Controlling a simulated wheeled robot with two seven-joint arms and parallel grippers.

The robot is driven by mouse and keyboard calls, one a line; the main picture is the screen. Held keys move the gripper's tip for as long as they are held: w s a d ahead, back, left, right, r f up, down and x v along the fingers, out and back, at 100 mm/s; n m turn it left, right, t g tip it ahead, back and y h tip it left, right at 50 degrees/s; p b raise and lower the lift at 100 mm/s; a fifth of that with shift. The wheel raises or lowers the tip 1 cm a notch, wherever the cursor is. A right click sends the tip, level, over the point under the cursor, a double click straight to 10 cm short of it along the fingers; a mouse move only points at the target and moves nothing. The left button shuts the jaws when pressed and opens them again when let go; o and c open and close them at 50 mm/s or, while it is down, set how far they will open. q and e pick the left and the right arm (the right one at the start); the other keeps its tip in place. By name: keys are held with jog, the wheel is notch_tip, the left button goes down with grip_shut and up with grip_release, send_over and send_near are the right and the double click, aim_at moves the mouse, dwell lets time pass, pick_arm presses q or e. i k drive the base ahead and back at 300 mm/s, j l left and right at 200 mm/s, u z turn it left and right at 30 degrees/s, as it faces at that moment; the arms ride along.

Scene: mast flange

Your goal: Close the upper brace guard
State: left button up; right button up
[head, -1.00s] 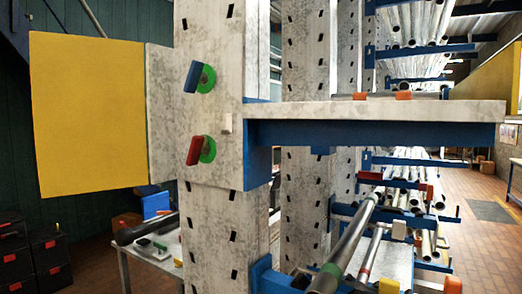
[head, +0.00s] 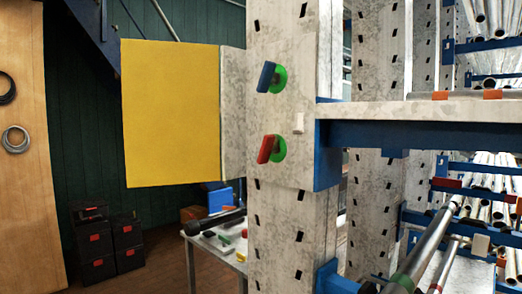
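A flat yellow panel (head: 171,113), which looks like the brace guard, stands out to the left of the mast (head: 290,216). A grey strip (head: 233,113) joins it to the mast side. On the mast face, a blue handle (head: 267,76) sits on a green disc, tilted slightly. Below it, a red handle (head: 268,149) sits on another green disc, also tilted. A small pale block (head: 299,123) is to their right. Neither of my grippers is in view.
A grey arm with a blue beam (head: 418,134) reaches right from the mast. Pipe racks (head: 485,180) fill the right. A work table (head: 222,245) stands behind the mast. Black bins (head: 108,246) and a wooden board (head: 28,150) are at left.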

aim_at(171, 100)
jog(key=z, duration=0.6)
jog(key=i+j+z, duration=0.1)
jog(key=j+z, duration=0.75)
jog(key=z, duration=0.15)
jog(key=j+z, duration=0.5)
jog(key=k+j, duration=0.1)
jog(key=j, duration=0.3)
jog(key=j+z, duration=0.1)
jog(key=j, duration=0.25)
jog(key=k+j, duration=0.15)
jog(key=j, duration=0.25)
jog(key=k+j+z, duration=0.15)
jog(key=j, duration=0.6)
jog(key=k+j+z, duration=0.1)
jog(key=j, duration=0.25)
jog(key=k+j, duration=0.2)
jog(key=j, duration=0.15)
jog(key=j+z, duration=0.05)
